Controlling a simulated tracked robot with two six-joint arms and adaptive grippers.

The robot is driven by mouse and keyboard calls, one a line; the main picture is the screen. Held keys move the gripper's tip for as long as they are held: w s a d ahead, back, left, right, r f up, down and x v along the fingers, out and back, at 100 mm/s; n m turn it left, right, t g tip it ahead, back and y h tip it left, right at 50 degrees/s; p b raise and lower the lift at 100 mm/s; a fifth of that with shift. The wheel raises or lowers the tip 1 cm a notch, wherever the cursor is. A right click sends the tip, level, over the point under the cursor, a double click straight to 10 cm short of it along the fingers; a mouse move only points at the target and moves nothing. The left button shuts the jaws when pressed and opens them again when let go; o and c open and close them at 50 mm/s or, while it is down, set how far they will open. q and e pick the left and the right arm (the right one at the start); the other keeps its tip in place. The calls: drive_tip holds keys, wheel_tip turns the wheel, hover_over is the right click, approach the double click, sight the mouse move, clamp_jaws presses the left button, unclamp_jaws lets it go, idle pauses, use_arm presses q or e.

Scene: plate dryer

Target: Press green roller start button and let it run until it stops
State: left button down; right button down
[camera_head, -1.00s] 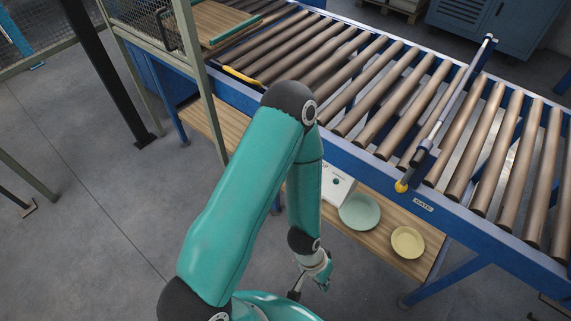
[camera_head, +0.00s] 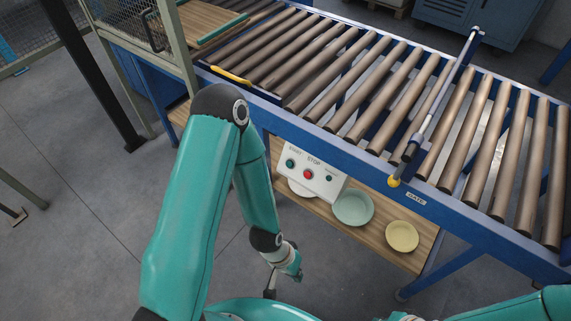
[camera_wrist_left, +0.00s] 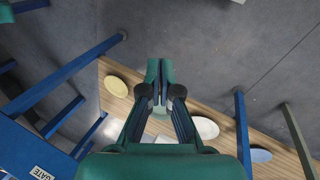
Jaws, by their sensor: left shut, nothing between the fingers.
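The white control box (camera_head: 318,186) hangs under the front rail of the roller conveyor (camera_head: 345,85). The green button (camera_head: 290,163) is at its left end, under the word START. A red button (camera_head: 307,174) marked STOP is in the middle, and a smaller dark teal button (camera_head: 329,179) is at the right, its label too small to read. My left gripper (camera_head: 295,273) is shut and empty, below and apart from the box. Its closed fingers (camera_wrist_left: 160,72) show over the wooden shelf in the left wrist view. My right gripper is out of view.
A wooden shelf (camera_head: 373,238) under the conveyor carries a green plate (camera_head: 353,208), a yellow plate (camera_head: 402,236) and a partly hidden white plate. A gate bar (camera_head: 440,98) with a yellow end lies across the rollers. A post (camera_head: 176,50) stands at the left. My right arm shows bottom right.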

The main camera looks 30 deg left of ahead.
use_arm(q)
drive_tip(key=w+a+f+n+t+b, duration=0.1)
drive_tip(key=w+f+n+t+b, duration=0.15)
drive_tip(key=w+f+b, duration=0.2)
drive_tip(key=n+t+y+b, duration=0.3)
drive_tip(key=n+t+b, duration=1.25)
drive_tip(key=b, duration=1.05)
approach(290, 164)
drive_tip(key=d+n+g, duration=0.2)
drive_tip(key=d, duration=0.2)
drive_tip(key=s+a+r+n+t+y+b, duration=0.1)
drive_tip(key=a+r+n+t+b, duration=0.3)
drive_tip(key=r+n+b, duration=0.1)
drive_tip(key=shift+s+a+r+n+t+b, duration=0.3)
drive_tip(key=shift+r+n+b, duration=0.15)
drive_tip(key=shift+b, duration=0.25)
drive_tip(key=shift+w+d+f+b, duration=0.1)
drive_tip(key=shift+w+f+b, duration=0.5)
drive_tip(key=shift+w, duration=0.7)
drive_tip(key=shift+w+d+f+b, duration=0.1)
drive_tip(key=shift+w+f+b, duration=0.25)
drive_tip(key=shift+w+f, duration=0.75)
drive_tip(key=shift+w+d+f+b, duration=0.1)
drive_tip(key=shift+w+f+b, duration=0.4)
drive_tip(key=shift+w, duration=0.95)
